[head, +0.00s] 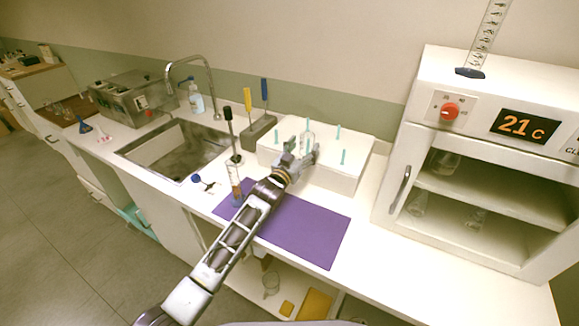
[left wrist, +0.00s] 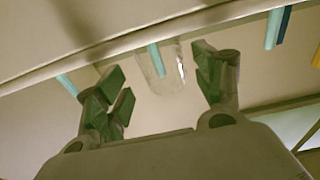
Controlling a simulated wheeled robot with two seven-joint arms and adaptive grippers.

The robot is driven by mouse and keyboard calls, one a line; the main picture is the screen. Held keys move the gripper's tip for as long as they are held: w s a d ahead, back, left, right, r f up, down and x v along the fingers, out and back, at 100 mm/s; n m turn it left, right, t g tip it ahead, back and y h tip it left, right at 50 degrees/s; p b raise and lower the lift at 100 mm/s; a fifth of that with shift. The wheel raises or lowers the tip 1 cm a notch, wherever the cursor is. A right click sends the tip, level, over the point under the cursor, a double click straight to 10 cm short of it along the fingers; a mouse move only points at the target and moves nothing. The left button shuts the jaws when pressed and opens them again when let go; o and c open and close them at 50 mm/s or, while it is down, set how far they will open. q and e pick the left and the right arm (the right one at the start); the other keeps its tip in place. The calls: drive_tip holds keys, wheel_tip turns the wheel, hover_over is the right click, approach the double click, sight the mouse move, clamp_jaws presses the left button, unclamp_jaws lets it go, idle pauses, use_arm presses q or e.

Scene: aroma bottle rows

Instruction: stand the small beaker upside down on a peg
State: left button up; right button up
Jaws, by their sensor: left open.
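The small beaker (head: 307,142) is clear glass and stands over a teal peg on the white peg block (head: 340,180). In the left wrist view the beaker (left wrist: 176,72) surrounds a teal peg (left wrist: 154,56), its closed, rounded end away from the block. My left gripper (head: 302,153) reaches in over the front of the block. Its fingers are open, one on each side of the beaker, with a visible gap to it in the left wrist view (left wrist: 160,84). Whether the rim rests on the block is too small to tell. My right gripper is not in view.
Other teal pegs (head: 344,157) stand bare on the block. A tall cylinder with a dark brush (head: 233,170) stands left of my arm. A purple mat (head: 305,232) lies in front. A holder with screwdrivers (head: 260,130), the sink (head: 175,150) and a white cabinet (head: 395,190) flank the block.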

use_arm(q)
drive_tip(key=v, duration=1)
idle(0.3)
drive_tip(key=shift+s+a+f, duration=0.15)
drive_tip(key=shift+s, duration=0.1)
idle(0.8)
